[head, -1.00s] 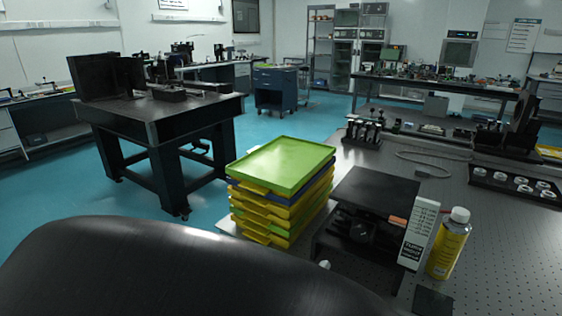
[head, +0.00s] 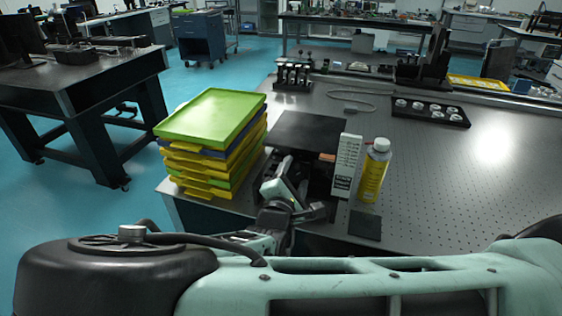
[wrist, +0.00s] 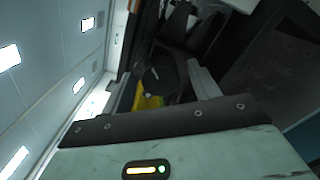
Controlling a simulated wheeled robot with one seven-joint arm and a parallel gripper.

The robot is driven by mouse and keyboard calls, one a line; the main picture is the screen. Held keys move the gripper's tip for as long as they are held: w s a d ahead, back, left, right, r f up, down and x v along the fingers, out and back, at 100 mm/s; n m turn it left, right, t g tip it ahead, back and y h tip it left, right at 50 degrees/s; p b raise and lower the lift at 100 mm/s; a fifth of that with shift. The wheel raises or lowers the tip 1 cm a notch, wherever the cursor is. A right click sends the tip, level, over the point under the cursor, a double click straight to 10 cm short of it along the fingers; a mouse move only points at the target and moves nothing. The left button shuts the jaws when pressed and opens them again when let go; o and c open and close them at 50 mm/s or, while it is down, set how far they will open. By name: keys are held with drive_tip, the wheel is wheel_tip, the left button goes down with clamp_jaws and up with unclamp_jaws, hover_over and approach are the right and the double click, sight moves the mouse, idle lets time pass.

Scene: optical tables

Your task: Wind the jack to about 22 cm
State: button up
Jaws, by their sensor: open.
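The jack (head: 308,133) stands on the perforated table, with a flat black top plate raised above its dark mechanism. A white upright scale (head: 346,166) with dark markings stands at its right side; its figures are too small to read. My gripper (head: 284,188) is at the jack's front left, open, and hides part of the mechanism. In the wrist view, a round dark knob (wrist: 158,79) shows between the two fingers of my gripper (wrist: 168,80). I cannot tell whether the fingers touch it.
A stack of green, yellow and blue trays (head: 212,120) stands close to the left of the jack. A yellow bottle (head: 374,172) stands just right of the scale. A small black plate (head: 365,226) lies in front. The table's right side is largely clear.

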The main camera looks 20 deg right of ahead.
drive_tip(key=shift+w, duration=0.1)
drive_tip(key=c, duration=1)
drive_tip(key=shift+m, duration=0.3)
